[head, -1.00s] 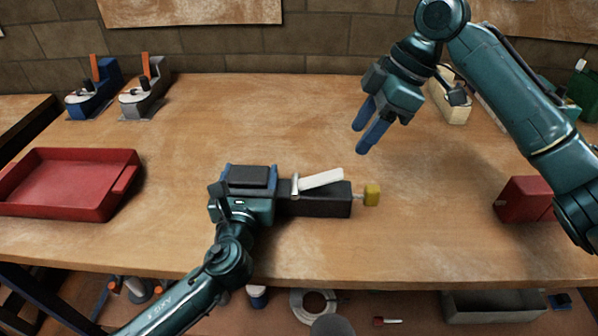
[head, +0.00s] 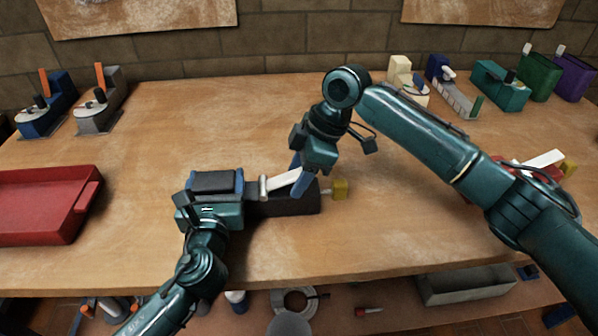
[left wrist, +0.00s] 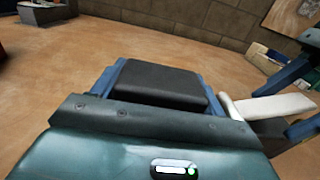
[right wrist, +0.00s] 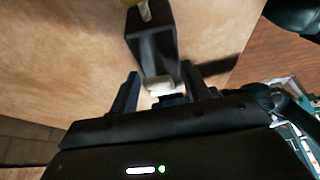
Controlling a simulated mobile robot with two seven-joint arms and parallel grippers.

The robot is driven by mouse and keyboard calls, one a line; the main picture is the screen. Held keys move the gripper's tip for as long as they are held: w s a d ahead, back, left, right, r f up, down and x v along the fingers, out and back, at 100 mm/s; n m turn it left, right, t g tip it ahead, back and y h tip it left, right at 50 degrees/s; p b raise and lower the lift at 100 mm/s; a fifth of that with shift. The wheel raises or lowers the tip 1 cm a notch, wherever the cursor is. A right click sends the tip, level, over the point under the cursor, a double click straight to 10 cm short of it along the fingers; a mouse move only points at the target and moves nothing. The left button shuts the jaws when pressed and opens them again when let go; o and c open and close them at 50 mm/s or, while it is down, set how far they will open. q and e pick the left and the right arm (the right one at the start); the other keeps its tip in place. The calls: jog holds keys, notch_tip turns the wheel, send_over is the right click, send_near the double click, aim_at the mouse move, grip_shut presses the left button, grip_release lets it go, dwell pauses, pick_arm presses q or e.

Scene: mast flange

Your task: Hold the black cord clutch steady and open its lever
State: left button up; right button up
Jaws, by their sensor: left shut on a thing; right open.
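The black cord clutch (head: 280,204) lies on the wooden table, with a white lever (head: 282,183) on its top and a yellow piece (head: 340,189) at its right end. My left gripper (head: 217,182) is shut on the clutch's left part; in the left wrist view the black block (left wrist: 160,84) sits between its blue fingers. My right gripper (head: 300,178) is open at the lever's right end. In the right wrist view its fingers (right wrist: 158,95) stand either side of the clutch body (right wrist: 152,42); the lever is mostly hidden, and contact cannot be told.
A red tray (head: 85,203) lies at the left. Two clutch-like devices, blue (head: 45,118) and grey (head: 98,112), stand at the back left. Several coloured devices stand at the back right. A red device (head: 515,170) is partly behind my right arm. The table's middle back is clear.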

grip_shut()
dwell(0.5)
